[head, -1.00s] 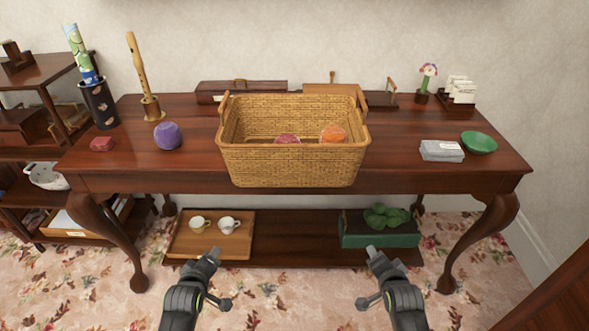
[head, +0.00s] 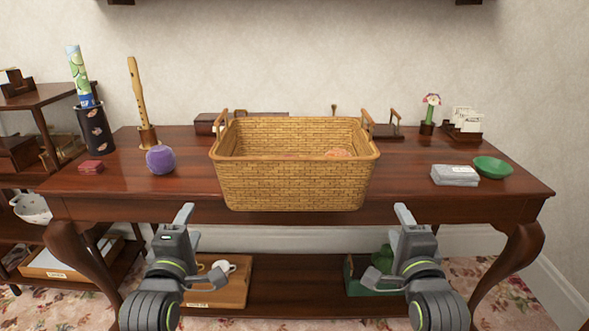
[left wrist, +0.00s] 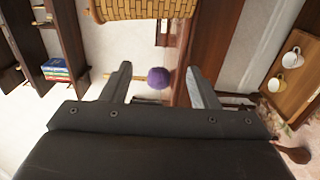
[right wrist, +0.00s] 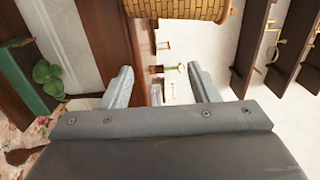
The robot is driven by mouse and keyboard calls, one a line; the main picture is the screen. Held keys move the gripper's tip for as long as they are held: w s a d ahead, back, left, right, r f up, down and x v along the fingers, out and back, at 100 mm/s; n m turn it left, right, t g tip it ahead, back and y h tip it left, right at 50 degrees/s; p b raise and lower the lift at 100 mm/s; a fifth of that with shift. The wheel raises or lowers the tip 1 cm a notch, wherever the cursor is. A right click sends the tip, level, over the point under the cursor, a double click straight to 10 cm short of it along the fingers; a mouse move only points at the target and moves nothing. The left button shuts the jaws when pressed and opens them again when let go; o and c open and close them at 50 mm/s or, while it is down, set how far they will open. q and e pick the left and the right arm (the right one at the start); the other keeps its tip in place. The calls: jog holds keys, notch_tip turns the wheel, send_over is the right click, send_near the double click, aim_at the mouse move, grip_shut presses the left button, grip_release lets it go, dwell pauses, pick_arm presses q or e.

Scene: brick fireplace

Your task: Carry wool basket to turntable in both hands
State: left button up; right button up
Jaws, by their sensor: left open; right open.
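The wool basket (head: 292,187) is a woven tan box with a wooden handle at each end. It stands upright at the front edge of the dark wooden table (head: 420,209). An orange ball of wool (head: 338,153) shows just above its front rim; the rest of its inside is mostly hidden. My left gripper (head: 182,222) is open and empty, in front of the table and left of the basket. My right gripper (head: 408,222) is open and empty, to the right of it. The basket's side also shows in the left wrist view (left wrist: 145,9) and right wrist view (right wrist: 180,9). I cannot identify a turntable.
A lower shelf (head: 290,287) holds a tray with cups.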

pick_arm(q)
jog(key=w+d, duration=0.1)
jog(key=w, duration=1.3)
jog(key=shift+d, duration=0.25)
pick_arm(e)
jog(key=w+a, duration=0.1)
jog(key=w, duration=1.3)
jog(key=shift+a, duration=0.25)
pick_arm(q)
jog(key=shift+d, duration=0.45)
pick_arm(e)
jog(key=shift+a, duration=0.45)
